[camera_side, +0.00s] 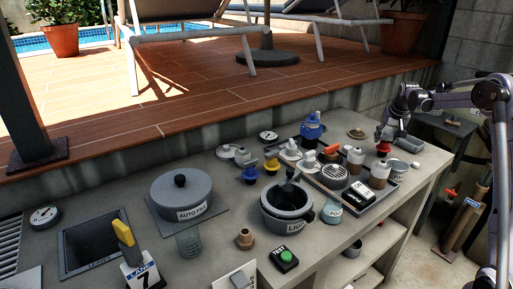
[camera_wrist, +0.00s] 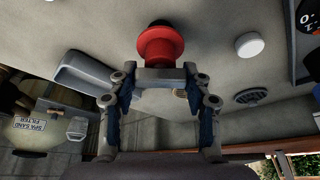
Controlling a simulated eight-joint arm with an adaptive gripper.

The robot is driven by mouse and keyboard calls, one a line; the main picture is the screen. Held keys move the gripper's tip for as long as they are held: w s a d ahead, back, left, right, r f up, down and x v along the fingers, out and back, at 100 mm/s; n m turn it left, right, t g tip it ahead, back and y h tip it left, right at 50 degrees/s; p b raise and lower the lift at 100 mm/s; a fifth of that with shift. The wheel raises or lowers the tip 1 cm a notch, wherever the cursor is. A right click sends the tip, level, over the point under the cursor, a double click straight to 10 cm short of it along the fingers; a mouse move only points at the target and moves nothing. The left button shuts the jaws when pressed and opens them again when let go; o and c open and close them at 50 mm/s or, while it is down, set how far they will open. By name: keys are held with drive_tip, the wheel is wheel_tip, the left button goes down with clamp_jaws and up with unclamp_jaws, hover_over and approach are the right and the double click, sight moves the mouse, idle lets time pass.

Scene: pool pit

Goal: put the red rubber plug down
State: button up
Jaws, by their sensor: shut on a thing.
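The red rubber plug (camera_side: 383,149) is at the right end of the grey counter in the side view, just beyond the dark tray. It also shows in the wrist view as a red, round, stepped piece (camera_wrist: 160,44) at the fingertips. My gripper (camera_side: 381,136) comes down on it from the right. In the wrist view my gripper (camera_wrist: 160,75) has its two fingers on either side of the plug's lower part, shut on it. I cannot tell whether the plug touches the surface below.
A dark tray (camera_side: 343,207) with several bottles and fittings lies left of the plug. A round white cap (camera_wrist: 249,45) and a dark round grate (camera_wrist: 250,96) show in the wrist view. The counter's right edge is near.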

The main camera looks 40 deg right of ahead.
drive_tip(key=o, duration=1.4)
drive_tip(key=shift+f, duration=0.1)
drive_tip(key=v, duration=1.1)
drive_tip(key=a+r+n, duration=0.2)
drive_tip(key=a+r, duration=0.1)
drive_tip(key=a, duration=0.7)
drive_tip(key=s+a+n+t+y, duration=0.1)
drive_tip(key=s+a+n+t, duration=0.15)
drive_tip(key=a, duration=0.95)
drive_tip(key=s+a+f+n, duration=0.1)
drive_tip(key=s+a+f, duration=0.1)
drive_tip(key=s+a, duration=0.2)
drive_tip(key=s+a+f+n+t+y, duration=0.1)
drive_tip(key=s+a+f+n, duration=0.1)
drive_tip(key=a, duration=0.6)
drive_tip(key=s+a+f+n+y, duration=0.1)
drive_tip(key=s+a+f, duration=0.3)
drive_tip(key=s+a, duration=0.2)
drive_tip(key=shift+s, duration=0.15)
